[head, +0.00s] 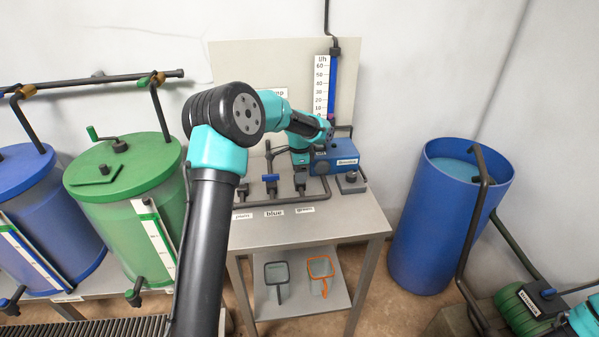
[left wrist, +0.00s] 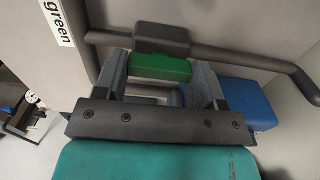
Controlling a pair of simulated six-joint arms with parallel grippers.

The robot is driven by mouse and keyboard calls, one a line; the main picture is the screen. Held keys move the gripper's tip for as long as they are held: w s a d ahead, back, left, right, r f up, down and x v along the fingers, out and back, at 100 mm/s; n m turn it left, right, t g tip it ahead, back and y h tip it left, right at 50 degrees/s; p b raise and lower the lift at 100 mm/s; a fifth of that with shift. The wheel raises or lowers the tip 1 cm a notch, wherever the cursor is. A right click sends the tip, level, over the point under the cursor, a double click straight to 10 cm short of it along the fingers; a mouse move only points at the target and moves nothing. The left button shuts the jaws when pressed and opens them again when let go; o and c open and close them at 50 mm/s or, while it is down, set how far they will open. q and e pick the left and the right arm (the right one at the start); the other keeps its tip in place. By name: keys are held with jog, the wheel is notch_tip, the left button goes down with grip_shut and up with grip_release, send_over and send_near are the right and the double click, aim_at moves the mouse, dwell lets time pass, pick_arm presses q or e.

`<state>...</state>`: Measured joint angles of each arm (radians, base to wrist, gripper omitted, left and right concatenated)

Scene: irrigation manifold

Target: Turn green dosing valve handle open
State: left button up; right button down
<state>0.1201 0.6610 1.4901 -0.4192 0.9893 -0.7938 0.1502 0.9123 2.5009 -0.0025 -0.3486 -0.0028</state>
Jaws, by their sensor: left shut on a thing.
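The green dosing valve handle (left wrist: 160,68) is a small green block below a dark valve body (left wrist: 162,40) on a dark pipe in the left wrist view. My left gripper (left wrist: 163,80) is shut on it, with one finger on each side. In the head view my left gripper (head: 300,172) is at the valve above the "green" label (head: 305,210), and hides the handle. The handle's full shape and its turn angle cannot be told. My right gripper is not in view.
A blue-handled valve (head: 270,183) stands just left on the same pipe. A blue pump box (head: 337,159) is close behind and right. The grey table (head: 310,232) is clear in front. A blue barrel (head: 435,210) stands right, a green lidded tank (head: 125,165) left.

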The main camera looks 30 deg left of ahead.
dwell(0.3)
pick_arm(q)
jog(key=o, duration=0.9)
jog(key=shift+r, duration=0.1)
notch_tip(320, 180, up, 17)
jog(key=shift+r, duration=0.15)
dwell(0.4)
